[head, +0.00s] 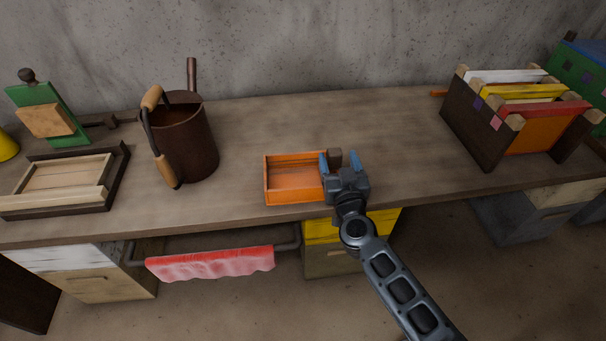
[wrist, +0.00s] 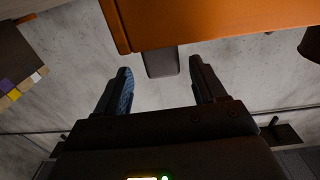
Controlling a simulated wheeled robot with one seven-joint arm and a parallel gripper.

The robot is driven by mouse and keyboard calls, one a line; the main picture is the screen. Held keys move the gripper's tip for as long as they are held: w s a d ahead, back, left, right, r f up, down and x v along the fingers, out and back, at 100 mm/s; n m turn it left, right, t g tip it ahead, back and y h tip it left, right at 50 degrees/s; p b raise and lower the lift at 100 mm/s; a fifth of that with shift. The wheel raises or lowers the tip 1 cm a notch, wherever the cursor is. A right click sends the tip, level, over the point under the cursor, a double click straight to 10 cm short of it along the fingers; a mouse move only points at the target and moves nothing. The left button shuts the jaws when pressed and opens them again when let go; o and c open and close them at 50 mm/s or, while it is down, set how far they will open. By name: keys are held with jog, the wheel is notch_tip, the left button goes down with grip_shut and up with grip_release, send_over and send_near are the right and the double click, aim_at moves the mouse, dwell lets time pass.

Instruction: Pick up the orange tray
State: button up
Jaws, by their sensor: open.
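The orange tray (head: 296,202) is a shallow open box near the front edge of the workbench, in the middle of the head view. It looks empty. Its orange side (wrist: 215,22) fills the top of the wrist view. My gripper (head: 340,164) is at the tray's right end, with its two blue fingertips apart. In the wrist view my gripper (wrist: 160,72) is open, and a small dark block (wrist: 162,62) at the tray's side sits between the fingers. I cannot tell whether this block is part of the tray. No finger is clearly closed on it.
A brown bucket (head: 190,140) with wooden grips stands left of the tray on the workbench (head: 390,140). A wooden frame (head: 65,180) lies further left. A rack of coloured frames (head: 520,110) stands at the right. Bench between tray and rack is clear.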

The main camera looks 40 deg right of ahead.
aim_at(334, 148)
jog(key=x, duration=0.5)
jog(key=shift+w+a+r, duration=0.15)
grip_shut()
dwell(0.5)
jog(key=shift+r, duration=0.1)
